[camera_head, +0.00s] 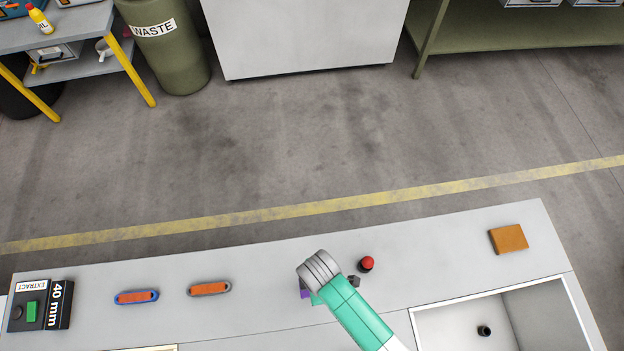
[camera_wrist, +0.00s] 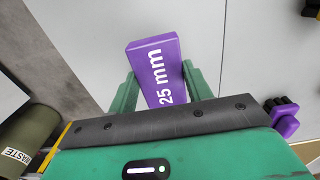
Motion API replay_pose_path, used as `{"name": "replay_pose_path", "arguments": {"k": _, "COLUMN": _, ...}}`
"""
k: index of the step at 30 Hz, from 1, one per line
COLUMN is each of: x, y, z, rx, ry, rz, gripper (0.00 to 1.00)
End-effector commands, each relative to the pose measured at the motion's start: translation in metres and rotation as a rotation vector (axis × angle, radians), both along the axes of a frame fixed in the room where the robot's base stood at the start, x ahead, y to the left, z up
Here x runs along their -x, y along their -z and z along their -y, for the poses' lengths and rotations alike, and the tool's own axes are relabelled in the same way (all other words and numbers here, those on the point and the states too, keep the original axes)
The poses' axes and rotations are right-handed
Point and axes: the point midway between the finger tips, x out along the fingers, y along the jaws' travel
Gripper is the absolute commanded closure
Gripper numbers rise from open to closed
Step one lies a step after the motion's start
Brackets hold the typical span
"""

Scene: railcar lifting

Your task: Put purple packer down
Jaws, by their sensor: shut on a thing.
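The purple packer (camera_wrist: 152,62), marked "25 mm", is held between the two green fingers of my gripper (camera_wrist: 160,84) in the wrist view. My gripper is shut on it, above the light grey bench top. In the head view my arm hides most of it, and only a small purple patch (camera_head: 304,294) shows at the wrist's left side. I cannot tell whether the packer touches the bench.
On the bench (camera_head: 440,262) are two orange-topped pieces (camera_head: 137,297) (camera_head: 210,288), a black "40 mm" block (camera_head: 58,305), a red knob (camera_head: 367,263), an orange-brown block (camera_head: 508,239) and a recessed white bin (camera_head: 450,318). Bare bench lies between them.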

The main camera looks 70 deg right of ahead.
Motion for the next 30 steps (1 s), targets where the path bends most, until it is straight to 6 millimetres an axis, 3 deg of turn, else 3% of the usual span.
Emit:
{"name": "replay_pose_path", "arguments": {"k": 3, "x": -0.023, "y": 0.002, "z": 0.004, "rx": 0.000, "ry": 0.001, "rz": 0.001, "gripper": 0.76}}
{"name": "replay_pose_path", "arguments": {"k": 11, "x": -0.040, "y": 0.004, "z": 0.008, "rx": 0.000, "ry": 0.000, "rz": 0.001, "gripper": 0.76}}
{"name": "replay_pose_path", "arguments": {"k": 17, "x": -0.038, "y": 0.037, "z": 0.007, "rx": -0.001, "ry": 0.000, "rz": -0.003, "gripper": 0.76}}
{"name": "replay_pose_path", "arguments": {"k": 28, "x": -0.038, "y": 0.042, "z": 0.007, "rx": -0.001, "ry": 0.000, "rz": 0.000, "gripper": 0.76}}
{"name": "replay_pose_path", "arguments": {"k": 29, "x": -0.038, "y": 0.041, "z": 0.007, "rx": -0.001, "ry": 0.000, "rz": 0.000, "gripper": 0.45}}
{"name": "replay_pose_path", "arguments": {"k": 30, "x": -0.038, "y": 0.041, "z": 0.007, "rx": -0.001, "ry": 0.000, "rz": 0.000, "gripper": 0.37}}
